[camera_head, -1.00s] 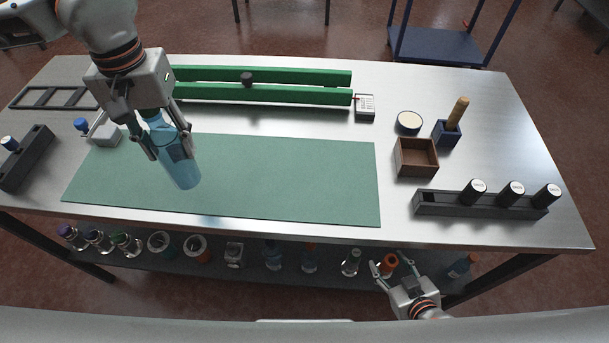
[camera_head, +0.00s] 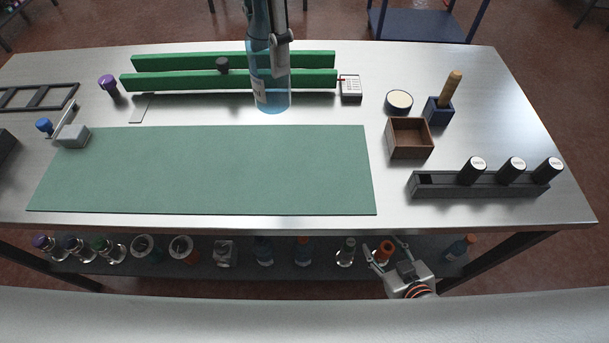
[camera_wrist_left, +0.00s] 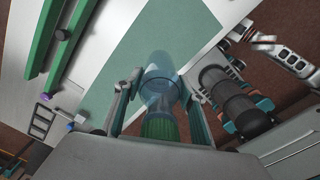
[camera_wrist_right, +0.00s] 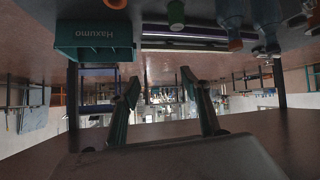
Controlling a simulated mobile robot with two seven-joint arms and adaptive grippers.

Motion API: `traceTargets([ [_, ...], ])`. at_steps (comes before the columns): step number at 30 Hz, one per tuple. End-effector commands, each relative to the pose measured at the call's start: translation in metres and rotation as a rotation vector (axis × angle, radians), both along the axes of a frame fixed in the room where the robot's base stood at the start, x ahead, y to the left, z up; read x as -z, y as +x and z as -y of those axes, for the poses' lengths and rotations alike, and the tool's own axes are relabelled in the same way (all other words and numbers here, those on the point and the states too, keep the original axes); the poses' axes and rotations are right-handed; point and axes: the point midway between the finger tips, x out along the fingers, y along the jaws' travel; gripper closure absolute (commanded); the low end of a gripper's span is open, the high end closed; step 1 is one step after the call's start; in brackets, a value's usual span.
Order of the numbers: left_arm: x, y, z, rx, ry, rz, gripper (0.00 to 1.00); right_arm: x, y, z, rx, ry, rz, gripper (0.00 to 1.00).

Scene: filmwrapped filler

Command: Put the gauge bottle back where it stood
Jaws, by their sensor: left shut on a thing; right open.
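The translucent blue bottle (camera_head: 271,88), which I take to be the gauge bottle, looks nearly upright in front of the green rails. It bears a white label; its top is out of the head view. My left gripper (camera_head: 280,42) is shut on it. The left wrist view shows the bottle (camera_wrist_left: 162,82) and its ribbed green part (camera_wrist_left: 159,126) between the fingers. I cannot tell if its base touches the table. My right gripper (camera_head: 387,252) is open and empty at the lower shelf, near an orange-topped bottle (camera_head: 384,251).
Green rails (camera_head: 170,80) lie behind the green mat (camera_head: 200,170), which is bare. A small white device (camera_head: 351,88), wooden box (camera_head: 410,139) and black rack (camera_head: 480,186) stand right. A grey block (camera_head: 73,137) stands left. The lower shelf (camera_head: 330,262) holds several bottles.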

Motion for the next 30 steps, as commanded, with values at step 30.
traceTargets([
  [30, 0.114, -0.02, 0.049, -0.463, -0.008, -0.026, 0.94, 0.002, 0.002, -0.002, -0.008, 0.002, 0.01, 0.53],
])
